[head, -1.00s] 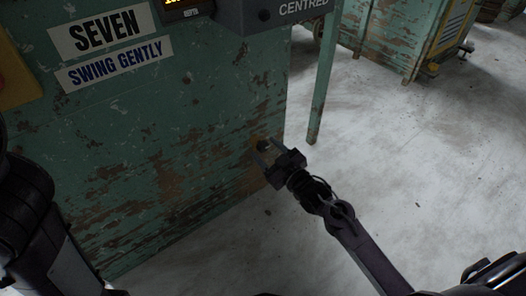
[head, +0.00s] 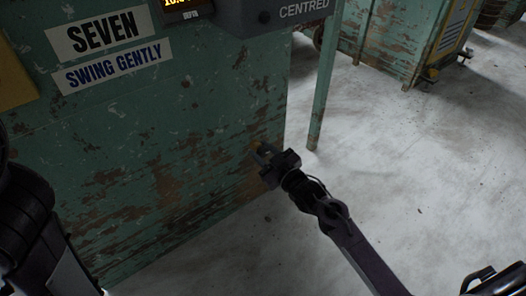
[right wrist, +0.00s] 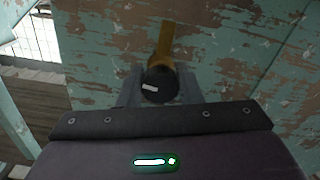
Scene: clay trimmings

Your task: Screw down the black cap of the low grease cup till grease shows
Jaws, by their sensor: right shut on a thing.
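The low grease cup's black cap (right wrist: 159,86), round with a white mark on its face, sits between the fingers of my right gripper (right wrist: 159,92) in the right wrist view. A brass-coloured part (right wrist: 166,42) shows behind the cap against the worn green panel. In the head view my right gripper (head: 264,153) is at the low right edge of the green machine, shut on the cap; the cap is too small and covered to make out there. No grease can be made out. My left arm shows at the left edge, but its gripper is out of view.
The green machine panel (head: 150,130) fills the left, with a "SEVEN / SWING GENTLY" sign (head: 100,48) and a grey "CENTRED" box (head: 285,14) above. A green leg (head: 324,85) stands right of my gripper. The pale floor (head: 430,160) at the right is clear.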

